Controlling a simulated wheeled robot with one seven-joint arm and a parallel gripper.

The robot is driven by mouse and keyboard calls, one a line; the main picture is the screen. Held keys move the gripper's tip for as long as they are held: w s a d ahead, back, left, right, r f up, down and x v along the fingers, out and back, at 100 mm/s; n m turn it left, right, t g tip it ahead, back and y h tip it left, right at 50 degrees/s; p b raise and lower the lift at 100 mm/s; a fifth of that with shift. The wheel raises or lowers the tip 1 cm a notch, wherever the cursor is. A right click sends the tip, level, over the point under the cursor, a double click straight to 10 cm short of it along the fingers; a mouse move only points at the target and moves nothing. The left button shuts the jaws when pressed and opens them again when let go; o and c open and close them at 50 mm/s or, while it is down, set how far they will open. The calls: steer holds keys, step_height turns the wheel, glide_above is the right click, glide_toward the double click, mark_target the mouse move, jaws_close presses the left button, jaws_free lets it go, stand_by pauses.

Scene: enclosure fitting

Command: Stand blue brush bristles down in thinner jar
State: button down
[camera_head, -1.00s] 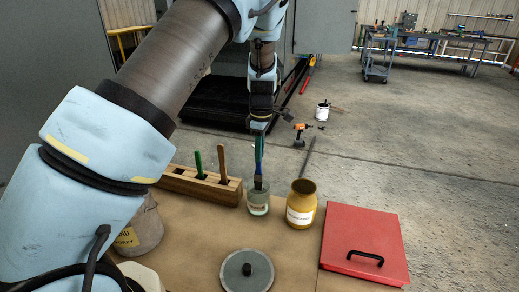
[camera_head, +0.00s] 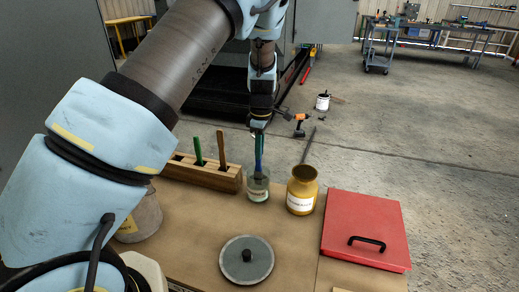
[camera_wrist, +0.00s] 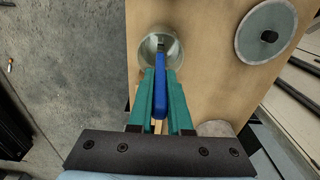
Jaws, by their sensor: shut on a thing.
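My gripper (camera_head: 259,138) is shut on the blue brush (camera_head: 258,163). The brush hangs upright with its handle between the green fingers, which also show in the wrist view (camera_wrist: 160,92). Its lower end is within the mouth of the clear glass jar (camera_head: 258,189) with a pale label. In the wrist view the blue brush (camera_wrist: 160,75) reaches into the jar's round opening (camera_wrist: 161,41). I cannot tell whether the bristles touch the jar's bottom.
A wooden block (camera_head: 203,174) holding a green and a brown handle stands left of the jar. A yellow jar (camera_head: 302,190) with a stick is close right. A grey round lid (camera_head: 246,259) and a red panel (camera_head: 364,228) lie nearer me.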

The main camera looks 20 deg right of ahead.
steer(key=c, duration=0.8)
jaws_free()
steer(key=shift+o, duration=0.2)
step_height(320, 180, up, 11)
steer(key=b, duration=0.3)
steer(key=shift+s+d+f, duration=0.1)
steer(key=shift+d, duration=0.05)
